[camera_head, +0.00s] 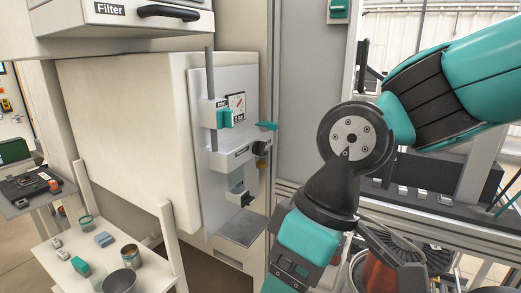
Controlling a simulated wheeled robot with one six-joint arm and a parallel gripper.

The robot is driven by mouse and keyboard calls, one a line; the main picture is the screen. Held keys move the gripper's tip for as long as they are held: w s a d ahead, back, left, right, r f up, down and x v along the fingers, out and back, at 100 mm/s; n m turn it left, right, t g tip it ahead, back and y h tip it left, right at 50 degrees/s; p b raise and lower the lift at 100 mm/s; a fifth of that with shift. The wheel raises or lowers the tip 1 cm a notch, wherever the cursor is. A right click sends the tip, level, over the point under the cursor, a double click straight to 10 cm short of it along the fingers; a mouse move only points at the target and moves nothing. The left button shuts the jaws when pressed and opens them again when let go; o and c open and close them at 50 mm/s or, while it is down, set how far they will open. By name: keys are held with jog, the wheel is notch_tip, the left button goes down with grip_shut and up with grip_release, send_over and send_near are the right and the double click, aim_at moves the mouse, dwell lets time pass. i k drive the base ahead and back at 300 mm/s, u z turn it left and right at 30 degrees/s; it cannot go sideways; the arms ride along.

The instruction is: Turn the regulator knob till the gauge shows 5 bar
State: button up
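A pale panel on the white cabinet carries the gauge (237,103), a small white square dial with a red needle. The needle's reading is too small to make out. A small label with unclear print sits just below the dial. A dark round knob (260,148) sticks out at the panel's right edge, beside another small label; it may be the regulator knob, but I cannot tell for sure. My arm comes in from the right and bends down to the bottom edge, right of the panel. My gripper's fingertips do not show.
A teal block (224,118) and a teal lever (266,126) stick out near the gauge. A small shelf (243,228) juts out below. A white cart (64,263) with cans and a bowl stands lower left. A copper-coloured coil (379,274) lies lower right, behind my arm.

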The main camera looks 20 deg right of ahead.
aim_at(258, 148)
jog(key=k, duration=1)
jog(key=z, duration=0.9)
jog(key=i, duration=0.95)
jog(key=u, duration=0.9)
